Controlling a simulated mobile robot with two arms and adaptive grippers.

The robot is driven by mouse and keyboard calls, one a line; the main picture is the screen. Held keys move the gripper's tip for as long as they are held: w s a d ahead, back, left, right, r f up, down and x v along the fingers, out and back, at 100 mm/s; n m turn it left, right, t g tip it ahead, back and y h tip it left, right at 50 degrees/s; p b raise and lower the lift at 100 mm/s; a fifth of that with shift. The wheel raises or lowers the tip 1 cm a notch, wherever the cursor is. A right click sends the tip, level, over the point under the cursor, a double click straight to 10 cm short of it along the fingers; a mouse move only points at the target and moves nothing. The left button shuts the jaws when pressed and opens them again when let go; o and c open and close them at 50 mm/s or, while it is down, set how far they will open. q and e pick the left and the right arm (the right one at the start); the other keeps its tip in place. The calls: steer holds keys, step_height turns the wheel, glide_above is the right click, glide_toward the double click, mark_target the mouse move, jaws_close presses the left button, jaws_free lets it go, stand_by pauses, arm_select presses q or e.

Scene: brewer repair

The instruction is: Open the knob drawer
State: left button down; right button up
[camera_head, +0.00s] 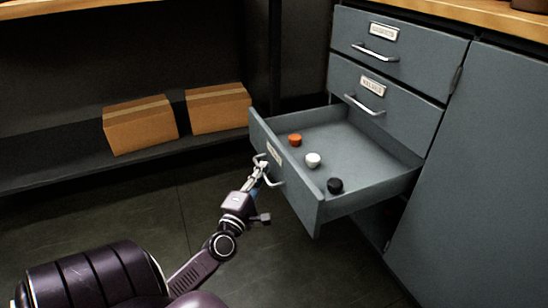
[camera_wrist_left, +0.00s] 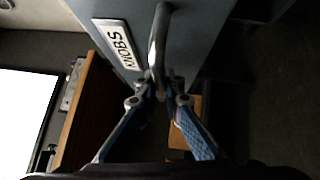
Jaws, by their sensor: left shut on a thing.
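The knob drawer (camera_head: 355,143) is the lowest of the three visible drawers and is pulled well out of the grey cabinet. Inside it lie an orange knob (camera_head: 295,139), a white knob (camera_head: 313,160) and a black knob (camera_head: 335,185), spaced apart. Its front carries a label (camera_wrist_left: 119,43) reading KNOBS in the left wrist view. My left gripper (camera_head: 262,168) is shut on the drawer's bar handle (camera_wrist_left: 158,38); the fingers (camera_wrist_left: 160,90) meet at the handle in the left wrist view. My right gripper is not in view.
Two closed drawers, the upper (camera_head: 400,50) and the middle (camera_head: 385,98), sit above the open one. A cabinet door panel (camera_head: 480,170) is at the right. Two cardboard boxes (camera_head: 140,124) (camera_head: 218,108) stand on a low dark shelf at the left. The floor (camera_head: 320,265) before the drawer is clear.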

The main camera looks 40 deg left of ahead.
arm_select(q)
steer(key=shift+s+f, duration=0.1)
steer(key=shift+s, duration=0.2)
steer(key=c, duration=2)
jaws_free()
steer(key=shift+a, duration=0.1)
steer(key=shift+c, duration=0.2)
steer(key=shift+s, duration=0.1)
steer(key=v, duration=1.2)
